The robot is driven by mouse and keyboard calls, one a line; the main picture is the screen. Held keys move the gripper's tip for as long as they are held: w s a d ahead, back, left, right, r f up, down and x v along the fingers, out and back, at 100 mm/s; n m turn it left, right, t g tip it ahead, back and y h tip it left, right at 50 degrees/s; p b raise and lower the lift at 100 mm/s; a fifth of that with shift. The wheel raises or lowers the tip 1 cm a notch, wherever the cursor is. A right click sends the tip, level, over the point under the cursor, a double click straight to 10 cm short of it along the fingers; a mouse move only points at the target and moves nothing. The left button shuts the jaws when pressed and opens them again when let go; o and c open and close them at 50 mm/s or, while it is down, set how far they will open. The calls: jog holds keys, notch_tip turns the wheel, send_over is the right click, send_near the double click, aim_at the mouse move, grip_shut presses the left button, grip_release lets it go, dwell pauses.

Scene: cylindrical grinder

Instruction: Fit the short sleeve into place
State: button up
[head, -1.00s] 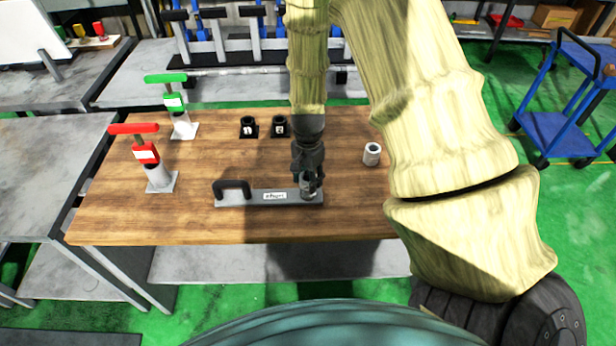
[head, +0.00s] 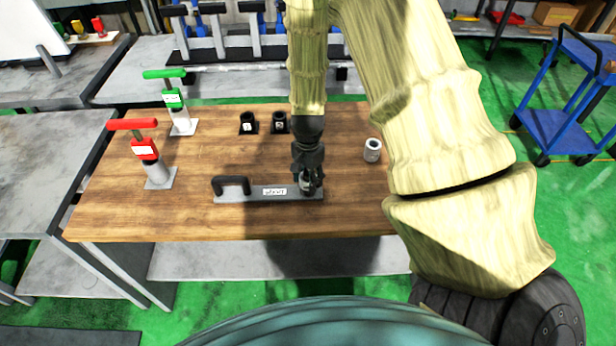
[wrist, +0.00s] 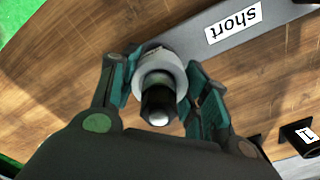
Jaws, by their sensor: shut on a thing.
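My gripper (head: 308,180) is over the bar's right end, pointing down. In the wrist view my gripper (wrist: 162,85) is shut on a light grey sleeve (wrist: 160,66), one finger on each side. A black piece with a pale tip (wrist: 158,105) shows at the sleeve's near end. Whether the sleeve touches the bar is hidden. A second grey sleeve (head: 372,150) stands apart, right of my gripper.
Two black holders (head: 248,123) (head: 279,123) stand at the table's back. A red-handled stand (head: 150,155) and a green-handled stand (head: 175,102) are at the left. A blue cart (head: 565,125) is off to the right.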

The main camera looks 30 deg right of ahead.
jog(key=shift+f+b, duration=0.45)
jog(key=shift+f, duration=0.45)
jog(key=o, duration=1.2)
jog(key=shift+o, duration=0.2)
jog(key=shift+r, duration=0.1)
notch_tip(320, 180, up, 12)
jog(key=shift+f, duration=0.1)
